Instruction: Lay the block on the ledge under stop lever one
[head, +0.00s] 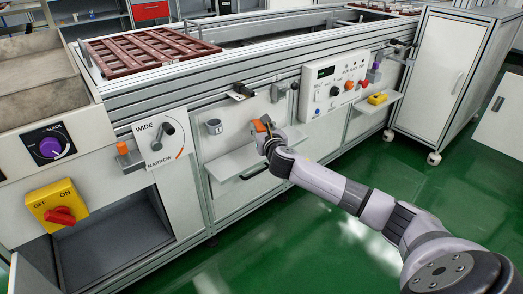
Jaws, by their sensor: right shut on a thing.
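My right gripper (263,134) is at the front of the machine, shut on a small orange block (259,126). Its fingers and wrist hide part of the block. A white ledge (232,163) juts out below and to the left of the gripper. The block looks held above the ledge; I cannot tell the exact gap. A dark lever-like part (241,91) sits on the rail above this ledge. It may be stop lever one, but no label is readable. My left gripper is not in view.
A control panel (337,87) with knobs and buttons is right of the gripper. A second ledge (376,115) further right carries a yellow item (378,98). Green floor (330,233) is open in front.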

